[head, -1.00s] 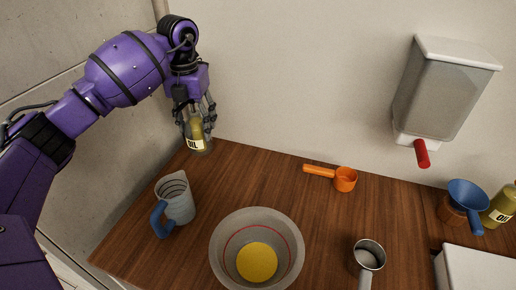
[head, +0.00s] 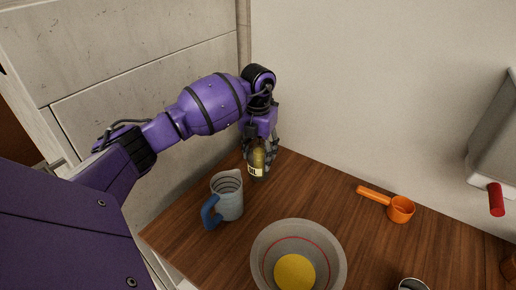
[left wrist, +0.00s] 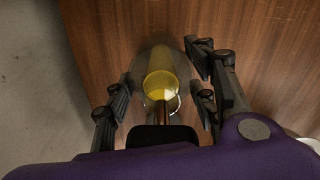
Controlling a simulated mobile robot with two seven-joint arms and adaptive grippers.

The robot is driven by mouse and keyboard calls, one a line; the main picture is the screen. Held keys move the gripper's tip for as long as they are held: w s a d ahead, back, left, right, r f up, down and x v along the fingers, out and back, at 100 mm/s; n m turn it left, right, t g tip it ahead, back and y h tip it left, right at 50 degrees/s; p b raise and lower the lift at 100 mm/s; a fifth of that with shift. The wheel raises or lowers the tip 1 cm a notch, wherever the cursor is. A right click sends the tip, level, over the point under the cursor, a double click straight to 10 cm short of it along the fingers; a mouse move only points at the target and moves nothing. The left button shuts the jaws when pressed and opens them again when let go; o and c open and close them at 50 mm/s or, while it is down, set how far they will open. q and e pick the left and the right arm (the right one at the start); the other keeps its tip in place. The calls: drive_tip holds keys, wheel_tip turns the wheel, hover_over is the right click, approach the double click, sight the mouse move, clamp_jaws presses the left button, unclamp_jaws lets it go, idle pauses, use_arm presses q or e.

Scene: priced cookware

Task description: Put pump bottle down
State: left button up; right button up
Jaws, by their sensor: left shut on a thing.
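The pump bottle (head: 257,163) is a yellow-green oil bottle with a pale label, near the back left corner of the wooden counter. My left gripper (head: 259,152) is shut on it, with dark fingers around its upper part. The bottle looks about upright; I cannot tell whether its base touches the counter. In the left wrist view the bottle (left wrist: 161,82) lies between the two sets of fingers, with wood behind it. My right gripper is not in view.
A clear jug (head: 229,198) with a blue handle stands just in front of the bottle. A grey bowl (head: 333,258) with yellow contents is nearer. An orange measuring cup (head: 401,209) lies to the right. The wooden counter (head: 310,192) is bare between bottle and orange cup.

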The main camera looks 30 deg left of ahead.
use_arm(q)
drive_tip(key=o, duration=1.7)
drive_tip(key=shift+o, duration=0.2)
wheel_tip(320, 180, up, 12)
drive_tip(key=shift+r, duration=0.1)
